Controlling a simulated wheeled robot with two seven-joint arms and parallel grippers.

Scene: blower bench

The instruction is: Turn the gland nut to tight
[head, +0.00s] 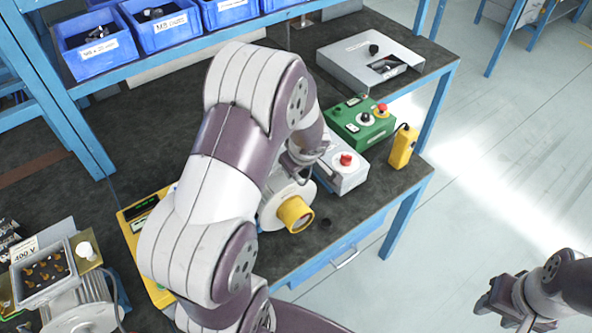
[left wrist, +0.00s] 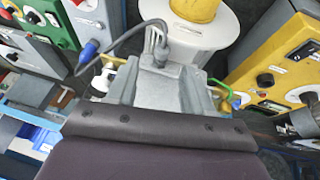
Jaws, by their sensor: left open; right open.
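I cannot single out the gland nut for sure. A white round fitting (head: 85,250) stands on a brass-coloured plate beside the open terminal box (head: 42,272) at the lower left of the head view. My left arm crosses the middle of the head view. Its gripper (head: 302,165) is mostly hidden behind the arm, near a white drum with a yellow end (head: 296,214). In the left wrist view this drum (left wrist: 197,38) lies ahead of my grey gripper body, and the fingertips are not clear. My right gripper (head: 497,304) is open and empty at the lower right, off the bench.
A grey box with a red button (head: 345,162), a green control box (head: 362,122) and a yellow handheld unit (head: 402,147) stand right of my left arm. A yellow instrument (head: 140,232) stands left of it. Blue bins (head: 97,52) line the shelf. The bench's front right corner is clear.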

